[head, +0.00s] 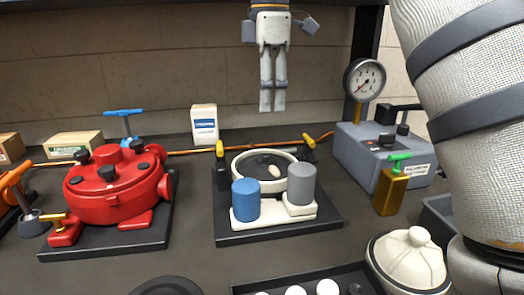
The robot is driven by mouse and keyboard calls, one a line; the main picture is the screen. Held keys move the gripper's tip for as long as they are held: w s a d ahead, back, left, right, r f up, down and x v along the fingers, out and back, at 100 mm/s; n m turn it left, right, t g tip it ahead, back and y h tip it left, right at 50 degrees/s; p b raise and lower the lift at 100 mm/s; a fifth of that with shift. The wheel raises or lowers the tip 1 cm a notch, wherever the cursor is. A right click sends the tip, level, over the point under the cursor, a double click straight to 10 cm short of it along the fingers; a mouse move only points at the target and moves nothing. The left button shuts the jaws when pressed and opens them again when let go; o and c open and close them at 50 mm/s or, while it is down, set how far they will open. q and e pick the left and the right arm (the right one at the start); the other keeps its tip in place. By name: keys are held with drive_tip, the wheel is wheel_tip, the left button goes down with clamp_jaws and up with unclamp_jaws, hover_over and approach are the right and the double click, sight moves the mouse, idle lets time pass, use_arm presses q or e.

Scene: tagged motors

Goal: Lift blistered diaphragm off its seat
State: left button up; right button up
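The dark round diaphragm (262,162) lies flat inside a pale ring-shaped seat (236,171), in the middle of the head view. A small light blister-like spot shows on its surface. A blue cylinder (246,200) and a grey cylinder (301,184) stand in front and partly hide the seat. My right gripper (272,108) hangs from the top, pointing down, above and apart from the diaphragm. Its two fingers are close together with nothing visible between them. My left gripper is not in view.
A red pump body (115,185) stands at left. A grey gauge box (366,150) and a brass block with a green handle (391,187) are at right. A cream domed cover (407,262) and a dark tray (257,288) are in front. Yellow-tipped clamps (220,149) stand behind the seat.

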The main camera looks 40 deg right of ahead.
sight(265, 155)
drive_tip(key=f, duration=0.7)
drive_tip(key=f+p, duration=0.1)
drive_tip(key=f, duration=0.3)
drive_tip(key=shift+a+f, duration=0.3)
drive_tip(key=shift+a, duration=0.1)
clamp_jaws()
